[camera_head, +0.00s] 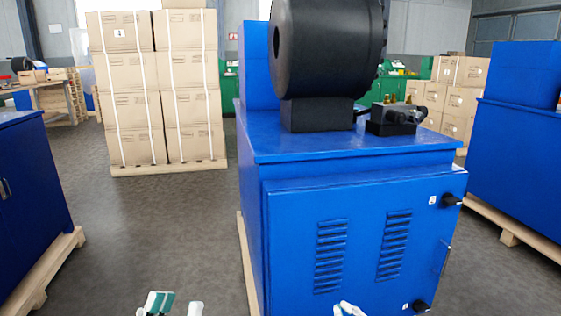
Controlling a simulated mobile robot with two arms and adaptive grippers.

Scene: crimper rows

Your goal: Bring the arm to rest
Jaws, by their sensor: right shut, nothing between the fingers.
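My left gripper (176,306) shows at the bottom edge, left of the blue cabinet. Its two fingers, one with a teal pad, stand apart with a gap between them, and I see nothing in the gap. My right gripper (347,309) shows at the bottom edge in front of the cabinet's door. Its white fingertips are together and hold nothing. Only the tips of both grippers are in view; the rest of both arms is out of the picture.
A blue cabinet (290,225) bearing a black crimping machine (325,50) and a small black device (392,120) stands ahead. Other blue cabinets stand at left (28,190) and right (520,150). Strapped cartons (165,90) stand behind. Grey floor (150,225) is clear at left.

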